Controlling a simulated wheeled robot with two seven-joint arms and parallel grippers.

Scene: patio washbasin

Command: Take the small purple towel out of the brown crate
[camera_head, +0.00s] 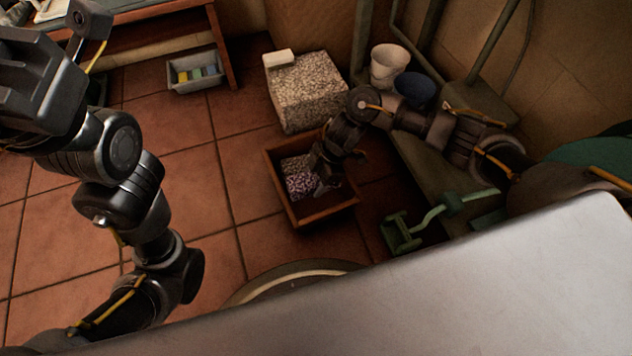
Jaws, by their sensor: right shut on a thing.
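The brown crate (282,203) stands on the tiled floor, open at the top. The small purple towel (299,184), speckled purple and white, lies inside it toward the left, with a paler patch behind it. My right gripper (326,184) reaches down into the crate from the right and is shut on the towel's right side. The gripper and wrist hide part of the towel and of the crate's inside. My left gripper (35,70) is raised at the upper left, far from the crate; its fingertips do not show clearly.
A speckled stone block (306,92) with a pale bar (279,58) on it stands just behind the crate. A grey bin (196,72), a white bucket (388,66) and a blue bucket (415,88) stand farther back. Green metal parts (402,232) lie right of the crate. Floor left is clear.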

